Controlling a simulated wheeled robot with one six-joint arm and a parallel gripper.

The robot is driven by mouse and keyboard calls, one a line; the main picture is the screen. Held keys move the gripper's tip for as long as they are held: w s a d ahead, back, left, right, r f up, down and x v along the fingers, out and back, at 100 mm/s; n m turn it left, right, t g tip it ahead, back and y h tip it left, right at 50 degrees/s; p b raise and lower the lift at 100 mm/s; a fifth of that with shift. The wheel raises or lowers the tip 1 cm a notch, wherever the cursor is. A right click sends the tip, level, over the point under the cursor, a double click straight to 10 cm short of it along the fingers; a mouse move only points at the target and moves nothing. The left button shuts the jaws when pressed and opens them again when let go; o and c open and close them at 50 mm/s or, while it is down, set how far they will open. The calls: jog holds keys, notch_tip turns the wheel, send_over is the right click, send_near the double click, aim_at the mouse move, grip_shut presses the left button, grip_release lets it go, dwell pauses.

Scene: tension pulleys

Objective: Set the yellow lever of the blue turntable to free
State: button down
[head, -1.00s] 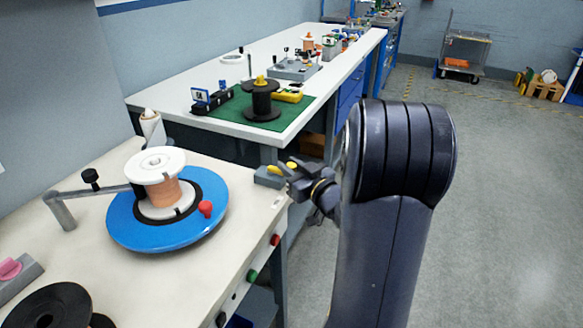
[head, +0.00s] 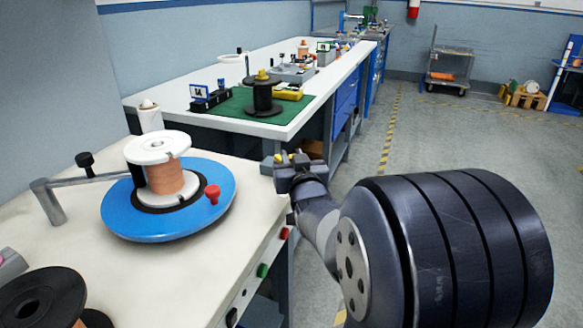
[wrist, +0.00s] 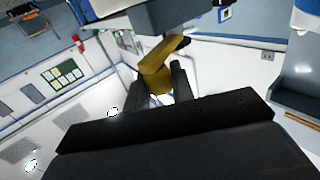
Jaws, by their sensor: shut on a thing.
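The blue turntable (head: 125,218) lies on the near white bench and carries a copper-wound white spool (head: 166,182). A red knob (head: 212,193) stands on its rim. A small grey block (head: 267,166) sits at the bench's right edge with the yellow lever (head: 280,158) at its top. My gripper (head: 291,168) is at this block and covers part of it. In the wrist view the yellow lever (wrist: 156,78) is between my two dark fingers (wrist: 160,88), which are shut on it. The grey block's dark underside (wrist: 172,14) shows above them. The lever's setting cannot be read.
A grey bar with a black knob (head: 85,160) reaches over the turntable. A black spool (head: 38,300) lies at near left. Red and green buttons (head: 262,270) line the bench front. A second bench (head: 215,72) stands behind.

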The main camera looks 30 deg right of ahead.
dwell(0.5)
jog(key=c, duration=1.2)
grip_release()
jog(key=shift+c, duration=0.2)
jog(key=v, duration=1)
jog(key=shift+s+a+p, duration=0.25)
jog(key=shift+s+p, duration=0.1)
jog(key=shift+p, duration=0.05)
jog(key=shift+c, duration=0.4)
